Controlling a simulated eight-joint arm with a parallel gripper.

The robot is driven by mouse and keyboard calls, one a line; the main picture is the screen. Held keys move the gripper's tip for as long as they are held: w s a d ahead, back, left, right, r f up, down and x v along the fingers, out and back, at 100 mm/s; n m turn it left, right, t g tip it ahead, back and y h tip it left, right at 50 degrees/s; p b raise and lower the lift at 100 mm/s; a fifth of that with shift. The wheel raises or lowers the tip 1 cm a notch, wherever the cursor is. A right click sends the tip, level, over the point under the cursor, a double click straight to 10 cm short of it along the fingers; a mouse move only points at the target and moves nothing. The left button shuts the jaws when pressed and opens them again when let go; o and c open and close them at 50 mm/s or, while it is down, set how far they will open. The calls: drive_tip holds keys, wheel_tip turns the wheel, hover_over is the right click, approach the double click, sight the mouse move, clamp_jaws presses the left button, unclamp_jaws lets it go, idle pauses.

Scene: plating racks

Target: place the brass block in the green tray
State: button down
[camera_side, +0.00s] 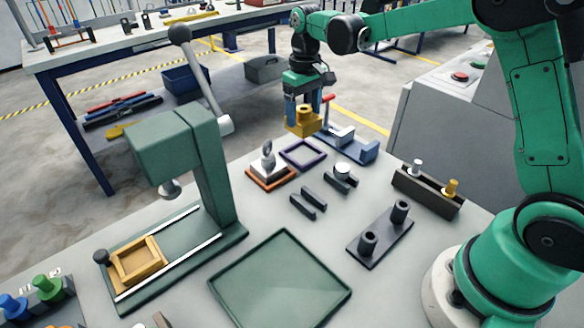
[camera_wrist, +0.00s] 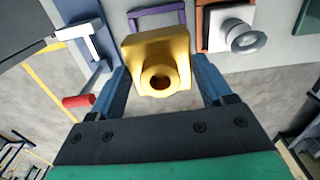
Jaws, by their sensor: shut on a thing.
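The brass block (camera_side: 304,122) is yellow, square at its base with a round hollow boss on top. My gripper (camera_side: 303,112) is shut on it and holds it above the far edge of the table. In the wrist view the brass block (camera_wrist: 158,62) sits between the two blue fingers of my gripper (camera_wrist: 160,85). The green tray (camera_side: 281,283) is a flat, shallow square at the front middle of the table, and it is empty. It lies well apart from the block, nearer the side camera. A green corner at the wrist view's upper right may be the tray.
A purple square frame (camera_side: 303,153) and an orange-based holder (camera_side: 270,181) with a white ringed block stand near my gripper. A blue fixture with a red handle (camera_wrist: 77,100) is close by. Dark racks lie mid-table. A tall green press (camera_side: 214,160) stands left.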

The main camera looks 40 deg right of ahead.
wheel_tip(320, 180, up, 12)
drive_tip(key=f, duration=0.1)
drive_tip(key=s+a+r, duration=0.4)
drive_tip(key=s+a, duration=0.3)
drive_tip(key=a, duration=0.5)
drive_tip(key=s+a+f, duration=0.2)
drive_tip(key=s+a, duration=0.5)
drive_tip(key=s, duration=0.5)
drive_tip(key=f, duration=1.4)
drive_tip(key=shift+s+a+f, duration=0.15)
drive_tip(key=shift+s+f, duration=0.05)
drive_tip(key=shift+s, duration=0.1)
drive_tip(key=shift+f, duration=2.55)
unclamp_jaws()
drive_tip(key=shift+f, duration=0.15)
